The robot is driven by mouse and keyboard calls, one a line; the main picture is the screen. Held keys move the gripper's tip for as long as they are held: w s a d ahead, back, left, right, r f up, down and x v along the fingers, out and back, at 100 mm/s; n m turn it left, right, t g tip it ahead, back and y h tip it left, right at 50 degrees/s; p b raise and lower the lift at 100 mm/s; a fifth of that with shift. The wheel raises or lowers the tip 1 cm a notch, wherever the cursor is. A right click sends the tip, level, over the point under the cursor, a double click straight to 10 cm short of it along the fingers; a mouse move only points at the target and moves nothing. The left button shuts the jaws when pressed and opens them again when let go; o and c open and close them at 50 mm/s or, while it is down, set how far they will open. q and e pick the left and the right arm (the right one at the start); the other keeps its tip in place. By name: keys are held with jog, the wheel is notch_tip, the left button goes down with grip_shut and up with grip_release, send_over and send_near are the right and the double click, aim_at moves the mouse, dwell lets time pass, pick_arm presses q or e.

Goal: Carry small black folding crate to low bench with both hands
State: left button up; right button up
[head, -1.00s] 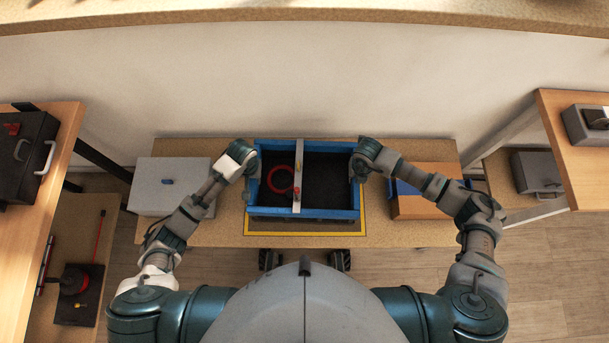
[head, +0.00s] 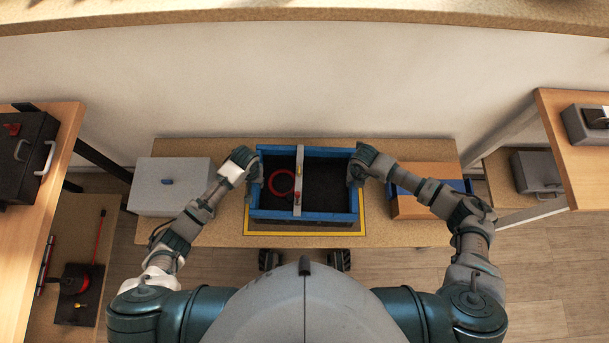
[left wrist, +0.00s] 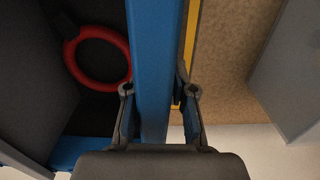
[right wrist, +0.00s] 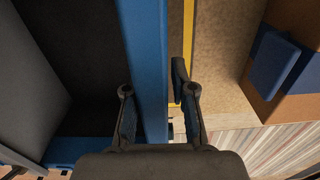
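The small black folding crate (head: 328,216) has a black inside and a blue rim. It sits level over the yellow-outlined area (head: 250,233) of the low bench (head: 420,233); I cannot tell whether its base touches the bench top. My left gripper (head: 254,170) is at the crate's left rim (left wrist: 155,60), one finger inside and one outside, shut on it. My right gripper (head: 356,168) straddles the right rim (right wrist: 147,60) the same way; a narrow gap shows by its outer finger. The fingertips are partly hidden. A red ring (head: 281,181) lies in the crate.
A grey-white box (head: 172,186) stands on the bench left of the crate. A wooden box with blue parts (head: 420,206) stands to the right. A light divider bar (head: 299,165) crosses the crate. A wall rises behind, and shelves flank both sides.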

dwell(0.5)
pick_arm(q)
jog(key=shift+r, duration=0.25)
notch_tip(320, 180, up, 11)
jog(key=shift+w+r, duration=0.1)
jog(key=shift+r, duration=0.1)
pick_arm(e)
notch_tip(320, 180, up, 12)
jog(key=shift+f, duration=0.1)
dwell(0.6)
